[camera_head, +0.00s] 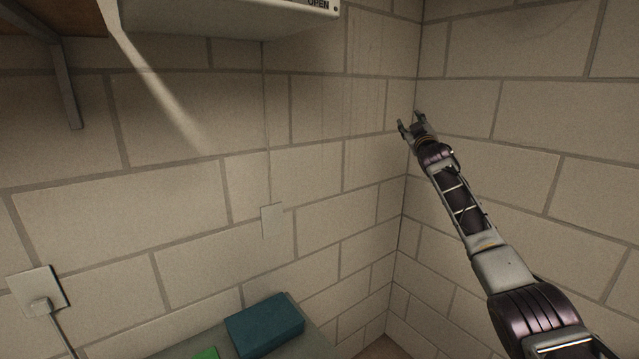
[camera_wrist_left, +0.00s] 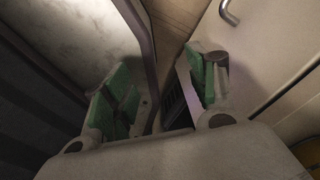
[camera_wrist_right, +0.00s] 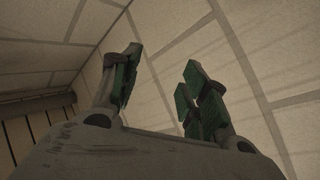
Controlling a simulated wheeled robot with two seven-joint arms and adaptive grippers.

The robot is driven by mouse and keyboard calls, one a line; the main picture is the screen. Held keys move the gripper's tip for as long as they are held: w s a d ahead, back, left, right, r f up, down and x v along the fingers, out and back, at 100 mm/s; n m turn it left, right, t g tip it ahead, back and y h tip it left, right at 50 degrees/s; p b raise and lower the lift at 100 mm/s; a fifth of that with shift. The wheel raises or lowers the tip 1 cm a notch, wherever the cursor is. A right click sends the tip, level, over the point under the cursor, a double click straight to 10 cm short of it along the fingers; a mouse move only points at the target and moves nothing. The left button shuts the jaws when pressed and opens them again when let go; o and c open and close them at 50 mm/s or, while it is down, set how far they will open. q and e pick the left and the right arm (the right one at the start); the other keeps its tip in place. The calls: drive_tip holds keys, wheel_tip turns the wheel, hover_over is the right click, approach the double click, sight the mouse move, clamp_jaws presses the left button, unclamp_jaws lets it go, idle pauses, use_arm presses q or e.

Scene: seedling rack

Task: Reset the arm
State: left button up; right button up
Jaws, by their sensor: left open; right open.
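My right arm reaches up from the lower right in the head view. Its gripper (camera_head: 411,122) is raised in front of the corner of the block walls, open and empty. In the right wrist view the same gripper (camera_wrist_right: 158,90) shows green-padded fingers spread apart, with only wall behind them. My left gripper (camera_wrist_left: 165,95) shows only in the left wrist view. Its green-padded fingers are apart with nothing held between them. It is near pale panels, and one of them has a metal handle (camera_wrist_left: 229,14). The left arm is out of sight in the head view.
A white unit marked OPEN (camera_head: 230,15) and a shelf bracket (camera_head: 68,85) hang on the wall at upper left. The wall between is bare apart from plates.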

wheel_tip(320, 180, down, 39)
drive_tip(key=d+m+g, duration=0.2)
drive_tip(key=m+g, duration=0.1)
drive_tip(key=g, duration=0.2)
drive_tip(key=s+f+g, duration=0.2)
drive_tip(key=s+f, duration=0.4)
drive_tip(key=f, duration=0.6)
drive_tip(key=s+f+g, duration=0.2)
drive_tip(key=s+f, duration=0.3)
drive_tip(key=f, duration=0.6)
drive_tip(key=s+f+g, duration=0.1)
drive_tip(key=s+f, duration=0.5)
drive_tip(key=f, duration=0.6)
drive_tip(key=s+a+f+g, duration=0.1)
drive_tip(key=s+f+g, duration=0.2)
drive_tip(key=s+f, duration=1.05)
drive_tip(key=s+a+f+g, duration=0.1)
drive_tip(key=s+f+g, duration=0.1)
drive_tip(key=s+f, duration=1.15)
drive_tip(key=s+a+f+g, duration=0.1)
drive_tip(key=s+f, duration=0.3)
drive_tip(key=s, duration=1.7)
drive_tip(key=s+a+f+g, duration=0.1)
drive_tip(key=s+f+g, duration=0.3)
drive_tip(key=s, duration=1.8)
drive_tip(key=shift+f+m, duration=0.4)
drive_tip(key=shift+f, duration=0.15)
